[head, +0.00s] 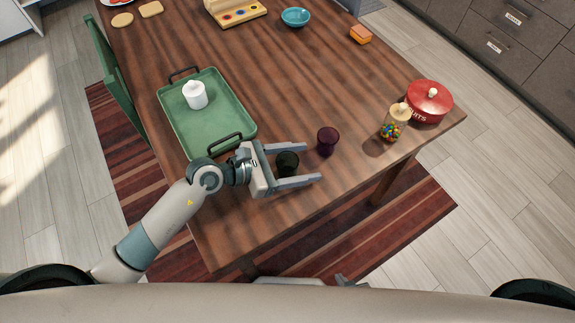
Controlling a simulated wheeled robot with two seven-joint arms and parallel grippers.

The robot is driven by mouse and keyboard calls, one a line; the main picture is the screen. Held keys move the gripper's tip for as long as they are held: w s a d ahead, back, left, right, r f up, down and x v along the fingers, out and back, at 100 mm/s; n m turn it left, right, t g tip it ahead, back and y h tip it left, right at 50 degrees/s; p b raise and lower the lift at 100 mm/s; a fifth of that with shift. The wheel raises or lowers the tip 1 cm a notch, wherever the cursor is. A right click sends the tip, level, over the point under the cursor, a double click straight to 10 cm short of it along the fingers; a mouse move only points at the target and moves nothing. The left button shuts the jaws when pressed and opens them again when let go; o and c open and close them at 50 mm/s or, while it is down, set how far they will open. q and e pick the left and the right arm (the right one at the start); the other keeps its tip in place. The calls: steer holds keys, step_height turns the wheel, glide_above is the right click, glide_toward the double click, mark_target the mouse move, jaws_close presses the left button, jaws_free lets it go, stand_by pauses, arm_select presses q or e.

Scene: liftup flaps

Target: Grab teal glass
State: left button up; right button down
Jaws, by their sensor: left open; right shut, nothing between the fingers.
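A dark teal glass (287,163) stands upright on the wooden table (330,80), near its front edge. My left gripper (311,162) is open, with its two fingers on either side of the glass and their tips reaching past it to the right. The gripper's palm is just left of the glass. I cannot tell whether the fingers touch it. A purple glass (327,140) stands to the right, close to the upper fingertip. Only a small part of my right gripper (346,282) shows at the bottom, below the table's edge, shut and empty.
A green tray (215,125) with a white lidded pot (195,95) lies left of the gripper. A candy jar (391,125) and a red pot (430,105) stand at the right corner. A teal bowl (295,17) and an orange sponge-like block (361,34) are farther back.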

steer(key=shift+w+r, duration=0.1)
steer(key=shift+w, duration=0.1)
arm_select(q)
steer(key=c, duration=1.2)
arm_select(e)
steer(key=shift+a, duration=0.25)
arm_select(q)
steer(key=shift+r, duration=0.1)
steer(key=shift+r, duration=0.5)
steer(key=r, duration=0.3)
steer(key=shift+s+d+r, duration=0.15)
steer(key=shift+s+r, duration=0.05)
steer(key=shift+s, duration=0.1)
steer(key=s+d+r, duration=0.1)
steer(key=s+r, duration=0.1)
steer(key=s, duration=0.1)
steer(key=s+d+r, duration=0.2)
steer(key=s, duration=0.1)
steer(key=s+d+r, duration=0.2)
steer(key=s, duration=0.1)
steer(key=shift+s+r, duration=0.25)
steer(key=shift+s, duration=0.1)
arm_select(e)
steer(key=shift+w+a+r+t, duration=0.25)
steer(key=shift+w+r+t, duration=0.1)
steer(key=shift+w, duration=0.3)
